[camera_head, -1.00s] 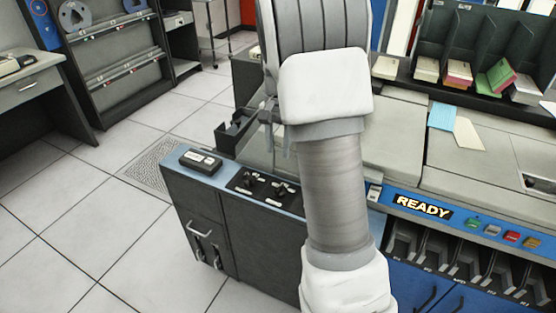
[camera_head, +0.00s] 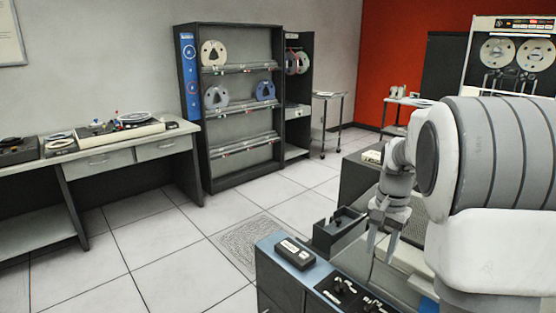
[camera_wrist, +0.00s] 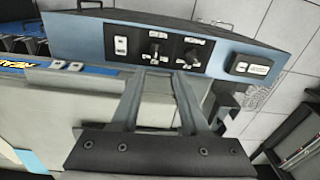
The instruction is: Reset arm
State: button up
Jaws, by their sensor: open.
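My gripper (camera_head: 384,236) hangs at the right of the head view, with its fingers pointing down beside the blue-topped machine end (camera_head: 268,246). In the wrist view my gripper (camera_wrist: 164,78) has its two fingers spread, with nothing between them. They point toward a black control panel (camera_wrist: 160,51) with two dark knobs and white switches. The panel (camera_head: 345,297) also shows at the bottom of the head view. My arm covers much of the right side of the head view.
A small black device (camera_head: 295,253) lies on the machine's blue end. An open dark tray (camera_head: 338,232) is close to my gripper. A tape rack (camera_head: 241,153) and a desk (camera_head: 100,160) stand further back. The tiled floor (camera_head: 150,245) between is clear.

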jog(key=s+a+r+n+t+p, duration=0.1)
jog(key=s+a+r+n+p, duration=0.15)
jog(key=s+r, duration=0.3)
jog(key=s+a+r+n+t+p, duration=0.1)
jog(key=s+a+r+n, duration=0.1)
jog(key=s+a+r, duration=0.3)
jog(key=s+a+r+n+t+p, duration=0.1)
jog(key=s+a+r+n, duration=0.1)
jog(key=s, duration=0.4)
jog(key=s+a+r+n+t+p, duration=0.2)
jog(key=s+a+r+n, duration=0.1)
jog(key=s, duration=0.4)
